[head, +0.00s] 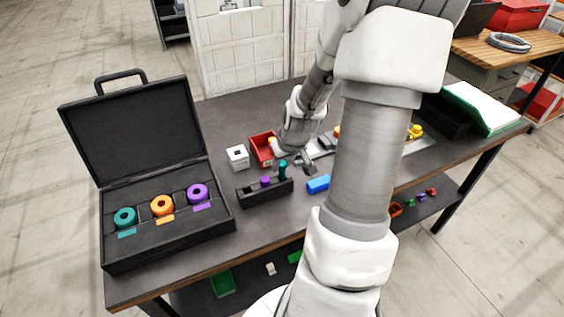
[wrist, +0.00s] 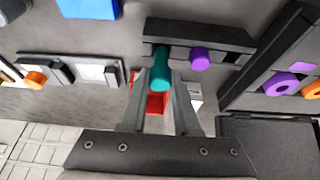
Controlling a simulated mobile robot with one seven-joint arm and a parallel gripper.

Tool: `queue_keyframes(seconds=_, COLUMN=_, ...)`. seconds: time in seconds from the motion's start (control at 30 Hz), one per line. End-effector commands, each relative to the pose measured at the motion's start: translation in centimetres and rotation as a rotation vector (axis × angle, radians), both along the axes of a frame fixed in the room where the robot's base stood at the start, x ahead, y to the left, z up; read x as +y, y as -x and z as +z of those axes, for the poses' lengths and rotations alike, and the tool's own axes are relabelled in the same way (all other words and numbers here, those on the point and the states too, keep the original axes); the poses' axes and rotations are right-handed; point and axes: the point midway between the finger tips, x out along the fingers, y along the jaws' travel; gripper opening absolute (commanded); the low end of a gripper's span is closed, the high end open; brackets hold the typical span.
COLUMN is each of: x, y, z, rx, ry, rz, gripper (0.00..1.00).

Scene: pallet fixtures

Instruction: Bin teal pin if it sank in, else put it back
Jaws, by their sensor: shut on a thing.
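The teal pin (head: 283,168) is upright at the right end of a black rack (head: 265,194), standing taller than the purple pin (head: 265,181) beside it. In the wrist view the teal pin (wrist: 160,72) lies between the fingertips of my gripper (wrist: 162,80), which is shut on it. I cannot tell whether its lower end is inside the rack's hole or just above it. The purple pin (wrist: 200,59) sits low in the rack. A red bin (head: 262,147) stands behind the rack, and my fingers partly cover it in the wrist view.
An open black case (head: 222,217) at left holds teal, orange and purple rings. A white box (head: 237,156) is beside the red bin. A blue block (head: 318,184) lies right of the rack. My arm hides much of the table's right side.

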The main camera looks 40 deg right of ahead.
Motion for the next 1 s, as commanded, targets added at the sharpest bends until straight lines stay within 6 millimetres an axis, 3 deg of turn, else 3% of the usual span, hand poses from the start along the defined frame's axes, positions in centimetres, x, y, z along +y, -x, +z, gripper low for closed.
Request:
queue_keyframes(seconds=0.63, x=0.00, y=0.01, z=-0.82, rx=0.000, ry=0.000, rz=0.000, gripper=0.00)
queue_keyframes(seconds=0.67, x=0.00, y=0.01, z=-0.82, rx=0.000, ry=0.000, rz=0.000, gripper=0.32)
queue_keyframes(seconds=0.8, x=0.00, y=0.01, z=-0.82, rx=0.000, ry=0.000, rz=0.000, gripper=0.57)
queue_keyframes(seconds=0.87, x=0.00, y=0.01, z=-0.82, rx=0.000, ry=0.000, rz=0.000, gripper=0.65)
queue_keyframes(seconds=1.0, x=0.00, y=0.01, z=-0.82, rx=0.000, ry=0.000, rz=0.000, gripper=0.65)
